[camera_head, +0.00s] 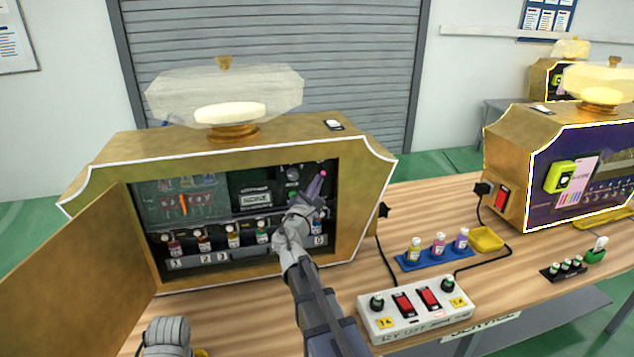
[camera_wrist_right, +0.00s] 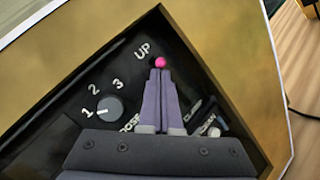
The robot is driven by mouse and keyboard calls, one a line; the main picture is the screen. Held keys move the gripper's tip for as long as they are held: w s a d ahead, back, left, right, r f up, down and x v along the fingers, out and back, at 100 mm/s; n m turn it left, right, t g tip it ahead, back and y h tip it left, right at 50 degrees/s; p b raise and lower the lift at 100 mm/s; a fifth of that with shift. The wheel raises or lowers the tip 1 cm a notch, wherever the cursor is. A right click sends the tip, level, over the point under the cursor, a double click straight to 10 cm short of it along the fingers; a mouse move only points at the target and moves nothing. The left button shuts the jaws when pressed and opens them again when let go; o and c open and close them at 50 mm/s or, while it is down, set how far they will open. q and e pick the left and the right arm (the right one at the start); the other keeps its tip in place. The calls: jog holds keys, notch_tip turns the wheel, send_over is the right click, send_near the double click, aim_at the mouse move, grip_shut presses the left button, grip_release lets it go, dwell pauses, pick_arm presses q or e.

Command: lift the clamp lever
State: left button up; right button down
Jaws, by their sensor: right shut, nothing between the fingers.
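The clamp lever shows as a small pink knob (camera_head: 323,173) at the upper right inside the open gold vending machine (camera_head: 345,210). In the right wrist view the knob (camera_wrist_right: 160,62) sits just beyond my fingertips, below the letters "UP" (camera_wrist_right: 143,51). The rest of the lever is hidden by my fingers. My right gripper (camera_head: 317,184) is inside the machine's opening, its fingers shut together with nothing between them; they also show in the right wrist view (camera_wrist_right: 158,75). I cannot tell whether they touch the knob.
A dial (camera_wrist_right: 109,108) marked 1, 2, 3 is left of my fingers. Several small bottles (camera_head: 233,236) stand inside. The machine's open door (camera_head: 105,265) is at left. A switch box (camera_head: 418,306) and a blue bottle tray (camera_head: 435,256) lie right of my arm.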

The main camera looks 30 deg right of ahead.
pick_arm(q)
jog(key=shift+r, duration=0.35)
pick_arm(e)
jog(key=shift+w+r, duration=0.1)
jog(key=shift+r, duration=0.3)
